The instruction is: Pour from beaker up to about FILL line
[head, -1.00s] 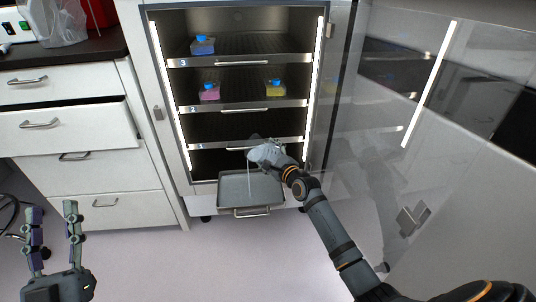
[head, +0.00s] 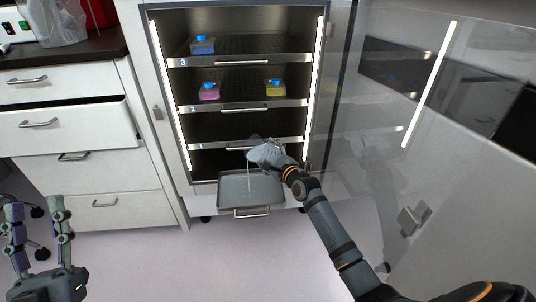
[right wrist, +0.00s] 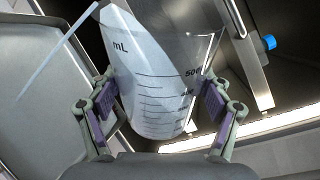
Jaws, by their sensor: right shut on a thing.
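My right gripper (right wrist: 162,98) is shut on a clear graduated beaker (right wrist: 150,75) with mL marks and whitish liquid in it. The beaker (head: 266,154) is tipped to the left over the metal tray (head: 235,207). A thin pale stream (right wrist: 62,48) runs from its lip; it also shows in the head view (head: 250,180), falling into the tray. The tray juts out at the base of the open cabinet. I cannot make out a FILL line or the level in the tray. My left gripper (head: 38,210) is open and empty at the lower left, away from the cabinet.
The glass door (head: 440,130) is swung open at the right. A partly open drawer (head: 70,126) juts out at the left. The floor in front is clear.

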